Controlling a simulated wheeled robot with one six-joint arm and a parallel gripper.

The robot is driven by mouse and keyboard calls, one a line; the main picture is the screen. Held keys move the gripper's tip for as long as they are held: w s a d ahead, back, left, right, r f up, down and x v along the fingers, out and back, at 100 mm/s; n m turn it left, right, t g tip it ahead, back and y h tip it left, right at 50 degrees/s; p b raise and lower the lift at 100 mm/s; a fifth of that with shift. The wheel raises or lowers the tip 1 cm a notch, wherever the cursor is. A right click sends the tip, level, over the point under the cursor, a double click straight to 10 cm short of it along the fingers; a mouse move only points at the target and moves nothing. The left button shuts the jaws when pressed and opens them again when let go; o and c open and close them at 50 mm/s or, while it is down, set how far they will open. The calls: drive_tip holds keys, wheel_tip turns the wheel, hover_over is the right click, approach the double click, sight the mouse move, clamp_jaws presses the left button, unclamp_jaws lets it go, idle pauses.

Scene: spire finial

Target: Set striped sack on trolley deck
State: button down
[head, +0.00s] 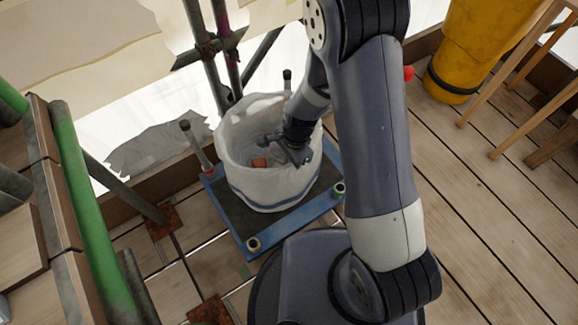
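The striped sack (268,188) is white with a dark blue band near its base. It stands upright and open on the trolley deck (228,208), a dark mat with a blue frame, in the head view. A small reddish piece (260,162) shows inside the sack. My gripper (284,148) is at the sack's mouth, over its opening and near the right inner wall. The fingers are small and partly dark here, so I cannot tell whether they grip the rim. Part of the sack's right rim is hidden behind my arm.
Metal scaffold poles (228,50) rise behind the trolley. A green rail (88,210) runs along the left. A yellow container (465,50) and a wooden trestle (520,60) stand at upper right. Plank floor (480,200) on the right is clear.

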drive_tip(key=shift+f+b, duration=0.3)
drive_tip(key=shift+f, duration=1.15)
drive_tip(key=shift+f, duration=0.2)
drive_tip(key=c, duration=1.6)
unclamp_jaws()
drive_tip(key=r+p, duration=0.1)
drive_tip(key=r, duration=0.3)
drive_tip(key=d+r+p, duration=0.1)
drive_tip(key=r, duration=0.3)
drive_tip(key=w+r+p, duration=0.1)
drive_tip(key=r, duration=0.3)
drive_tip(key=shift+d+r, duration=0.15)
drive_tip(key=shift+d, duration=0.15)
